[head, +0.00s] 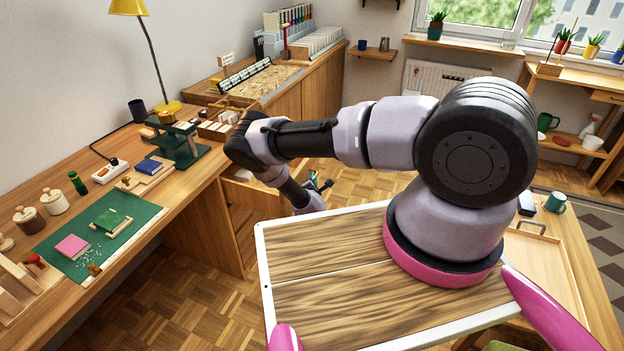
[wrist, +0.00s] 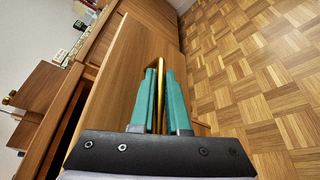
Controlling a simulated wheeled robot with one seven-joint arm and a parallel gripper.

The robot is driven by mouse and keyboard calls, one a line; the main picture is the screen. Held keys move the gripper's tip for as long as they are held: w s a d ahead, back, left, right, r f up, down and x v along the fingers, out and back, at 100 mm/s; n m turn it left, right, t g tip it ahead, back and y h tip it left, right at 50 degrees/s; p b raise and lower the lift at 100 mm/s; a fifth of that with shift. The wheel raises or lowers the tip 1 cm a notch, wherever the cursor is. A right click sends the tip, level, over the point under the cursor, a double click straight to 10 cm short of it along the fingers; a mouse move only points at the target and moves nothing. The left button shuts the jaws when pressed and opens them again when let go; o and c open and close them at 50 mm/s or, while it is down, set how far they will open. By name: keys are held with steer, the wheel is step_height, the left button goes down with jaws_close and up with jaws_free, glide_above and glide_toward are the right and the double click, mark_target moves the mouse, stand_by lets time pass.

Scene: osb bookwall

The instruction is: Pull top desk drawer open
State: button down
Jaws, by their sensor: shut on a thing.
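The top desk drawer (head: 250,192) is under the desk's right part in the head view. It appears to stand out from the desk, with part of its inside showing, but my arm covers much of it. In the wrist view its wooden front (wrist: 125,85) lies beside my fingers. A thin brass handle (wrist: 160,92) runs between the two teal fingers. My gripper (wrist: 161,68) is shut on this handle. In the head view my gripper (head: 319,183) is small and partly hidden behind my wrist, and the handle cannot be made out.
The desk (head: 190,185) holds a green mat (head: 75,262), a yellow lamp (head: 128,7) and small craft items. The parquet floor (head: 185,300) before the drawer is clear. A wooden table with a tray (head: 545,265) stands at the right.

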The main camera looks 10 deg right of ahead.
steer(key=c, duration=0.9)
jaws_free()
steer(key=v, duration=1.1)
steer(key=shift+a+f, duration=0.1)
